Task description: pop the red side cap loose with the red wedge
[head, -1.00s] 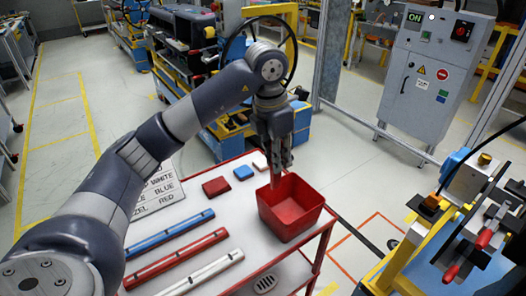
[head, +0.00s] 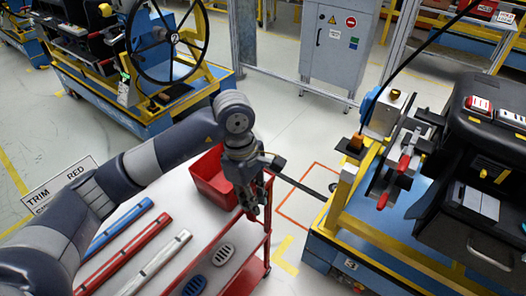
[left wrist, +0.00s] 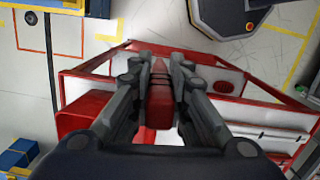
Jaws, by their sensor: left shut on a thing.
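My left gripper (head: 257,212) hangs over the right edge of the red-framed cart, just right of the red bin. In the left wrist view its fingers (left wrist: 158,85) are shut on a narrow red piece, the red wedge (left wrist: 159,105), which points away from the wrist. In the head view the wedge is hard to make out between the fingers. The black dashboard module (head: 480,165) stands at the right on a blue and yellow stand, well apart from the gripper. I cannot make out the red side cap on it. My right gripper is not in view.
The red bin (head: 212,180) stands on the cart. Blue (head: 117,230), red (head: 125,255) and white (head: 155,265) strips and oval vents (head: 222,255) lie there too. Red-handled clamps (head: 404,163) stand beside the module. Open floor separates cart and stand.

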